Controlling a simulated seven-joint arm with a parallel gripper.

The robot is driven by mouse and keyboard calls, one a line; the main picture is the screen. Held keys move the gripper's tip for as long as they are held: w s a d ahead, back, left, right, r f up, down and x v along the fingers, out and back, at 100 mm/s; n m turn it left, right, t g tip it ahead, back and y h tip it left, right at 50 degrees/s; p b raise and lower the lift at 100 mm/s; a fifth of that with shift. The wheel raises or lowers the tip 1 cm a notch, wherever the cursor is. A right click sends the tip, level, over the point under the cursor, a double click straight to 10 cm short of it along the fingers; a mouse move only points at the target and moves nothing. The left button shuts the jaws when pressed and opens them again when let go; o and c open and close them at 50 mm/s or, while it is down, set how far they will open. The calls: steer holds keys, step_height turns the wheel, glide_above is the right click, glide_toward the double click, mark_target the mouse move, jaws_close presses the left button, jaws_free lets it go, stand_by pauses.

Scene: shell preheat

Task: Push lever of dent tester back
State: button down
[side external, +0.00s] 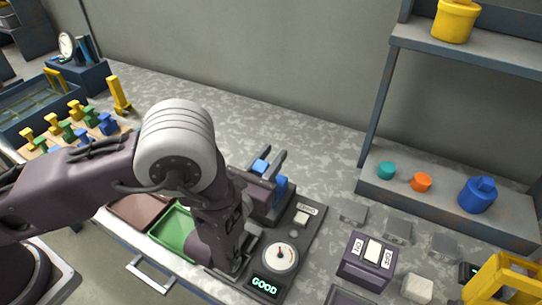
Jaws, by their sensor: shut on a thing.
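My gripper (237,266) points down at the tester's front left side, beside the dial. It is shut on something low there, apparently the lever. The lever and most of the fingers are hidden by my arm.
A green tray (175,232) and a brown tray (138,209) lie left of my gripper. An ON/OFF switch box (367,261) stands right of the tester. A shelf (440,207) with coloured pieces is at the right. Several coloured pieces stand at the left. The bench behind the tester is clear.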

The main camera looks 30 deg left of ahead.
stand_by(0.3)
steer(key=w+f+g, duration=0.2)
steer(key=w+g, duration=0.4)
steer(key=g, duration=0.2)
steer(key=shift+w+f+g, duration=0.25)
steer(key=shift+f+g, duration=0.1)
steer(key=shift+g, duration=0.05)
steer(key=shift+f, duration=0.1)
stand_by(0.4)
steer(key=c, duration=1.2)
jaws_free()
steer(key=shift+o, duration=0.2)
